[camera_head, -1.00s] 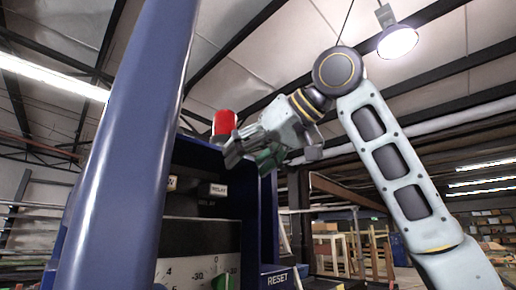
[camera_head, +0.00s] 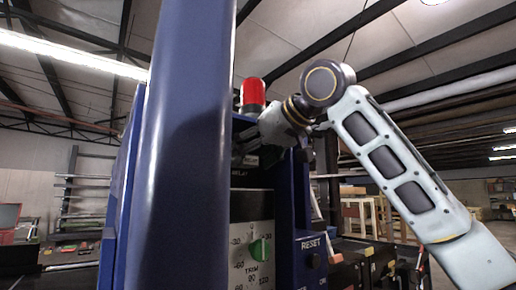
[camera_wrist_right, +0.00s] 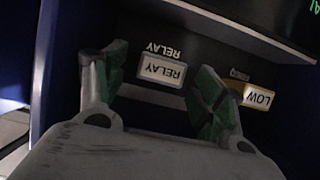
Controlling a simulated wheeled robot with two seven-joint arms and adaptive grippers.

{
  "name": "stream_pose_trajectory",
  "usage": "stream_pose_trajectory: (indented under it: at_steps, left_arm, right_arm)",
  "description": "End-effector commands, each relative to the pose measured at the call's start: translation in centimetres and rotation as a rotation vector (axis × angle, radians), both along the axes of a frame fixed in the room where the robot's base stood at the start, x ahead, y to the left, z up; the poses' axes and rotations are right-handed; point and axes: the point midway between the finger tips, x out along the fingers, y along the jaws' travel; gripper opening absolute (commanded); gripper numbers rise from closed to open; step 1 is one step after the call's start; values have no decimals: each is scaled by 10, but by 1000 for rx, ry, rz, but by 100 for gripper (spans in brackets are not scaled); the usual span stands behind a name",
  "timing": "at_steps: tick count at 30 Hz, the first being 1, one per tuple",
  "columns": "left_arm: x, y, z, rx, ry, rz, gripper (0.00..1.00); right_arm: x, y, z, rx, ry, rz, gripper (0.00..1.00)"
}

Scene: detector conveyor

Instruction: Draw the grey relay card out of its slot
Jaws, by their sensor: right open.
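The grey relay card (camera_wrist_right: 162,70) shows in the right wrist view as a pale face lettered RELAY, upside down in this view. It sits in a dark panel with another RELAY label printed beside it. My right gripper (camera_wrist_right: 158,88) is open, its green-padded fingers on either side of the card's face with gaps. Whether a finger touches the card, I cannot tell. In the head view my right gripper (camera_head: 248,143) reaches into the upper part of the blue cabinet (camera_head: 288,215), partly behind a blue post. My left gripper is not in view.
A yellow-edged LOW card (camera_wrist_right: 258,97) sits beside the relay card, near the right finger. A wide blue post (camera_head: 185,160) stands in the foreground. A red beacon (camera_head: 253,93) tops the cabinet. Below are a green knob (camera_head: 260,249) on a dial and a RESET label (camera_head: 311,244).

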Motion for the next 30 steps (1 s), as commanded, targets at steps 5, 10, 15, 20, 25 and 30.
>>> stream_pose_trajectory:
  at_steps: [5, 10, 15, 20, 25, 30]
  left_arm:
    - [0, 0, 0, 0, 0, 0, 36]
    - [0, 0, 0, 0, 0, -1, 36]
    - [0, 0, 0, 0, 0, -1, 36]
    - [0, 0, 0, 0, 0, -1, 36]
    - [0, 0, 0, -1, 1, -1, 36]
    - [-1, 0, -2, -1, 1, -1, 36]
  right_arm:
    - [1, 1, -1, 0, 0, 0, 70]
    - [1, 1, -1, 0, 0, 0, 66]
    - [1, 1, -1, 0, 0, 0, 44]
    - [1, 1, -1, 0, 0, 0, 23]
    - [0, 0, 0, 1, -1, 0, 19]
    - [-3, -2, -1, 0, -1, 0, 19]
